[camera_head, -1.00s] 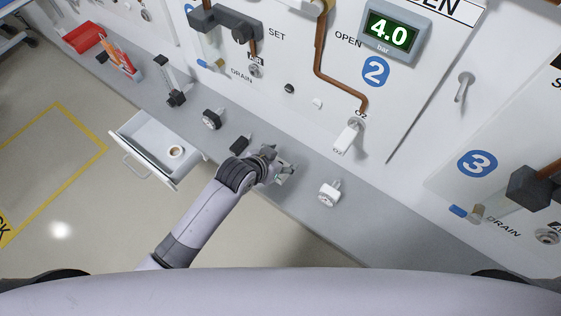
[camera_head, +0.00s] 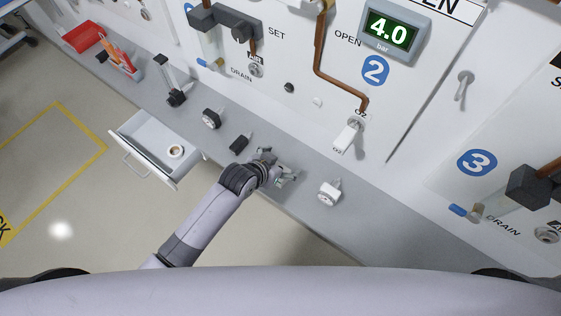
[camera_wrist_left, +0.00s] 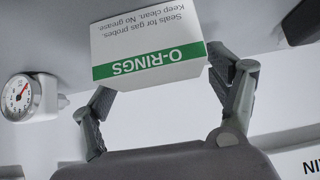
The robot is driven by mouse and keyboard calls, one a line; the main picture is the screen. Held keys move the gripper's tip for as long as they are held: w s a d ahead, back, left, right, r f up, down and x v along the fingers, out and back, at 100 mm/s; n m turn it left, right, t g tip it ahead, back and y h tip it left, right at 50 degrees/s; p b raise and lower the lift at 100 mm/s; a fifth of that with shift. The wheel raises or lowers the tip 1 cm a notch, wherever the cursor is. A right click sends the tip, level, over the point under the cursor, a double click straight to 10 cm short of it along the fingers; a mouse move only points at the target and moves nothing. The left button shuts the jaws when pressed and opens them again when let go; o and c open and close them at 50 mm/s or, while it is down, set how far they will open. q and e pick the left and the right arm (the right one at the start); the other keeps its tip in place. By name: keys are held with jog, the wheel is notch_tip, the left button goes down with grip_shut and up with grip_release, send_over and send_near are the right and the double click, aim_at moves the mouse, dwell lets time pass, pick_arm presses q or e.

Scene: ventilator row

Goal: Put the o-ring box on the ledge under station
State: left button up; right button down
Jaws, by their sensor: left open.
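The o-ring box (camera_wrist_left: 148,48) is white with a green O-RINGS band, its print upside down in the left wrist view. In the head view only a small white-and-green part of the box (camera_head: 284,178) shows beside my gripper, on or just over the grey ledge (camera_head: 310,172); contact there is unclear. My left gripper (camera_head: 276,164) is open at the box. In the wrist view its fingers (camera_wrist_left: 160,84) are spread around the box's near end, and I see no clear grip. Station 2's panel (camera_head: 340,60) rises behind the ledge. My right gripper is not in view.
An open drawer (camera_head: 140,150) holding a round white item sticks out left. The ledge right of the white gauge is clear.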

pick_arm(q)
jog(key=shift+r, duration=0.2)
jog(key=v, duration=1.2)
jog(key=shift+f, duration=0.15)
dwell(1.4)
dwell(0.6)
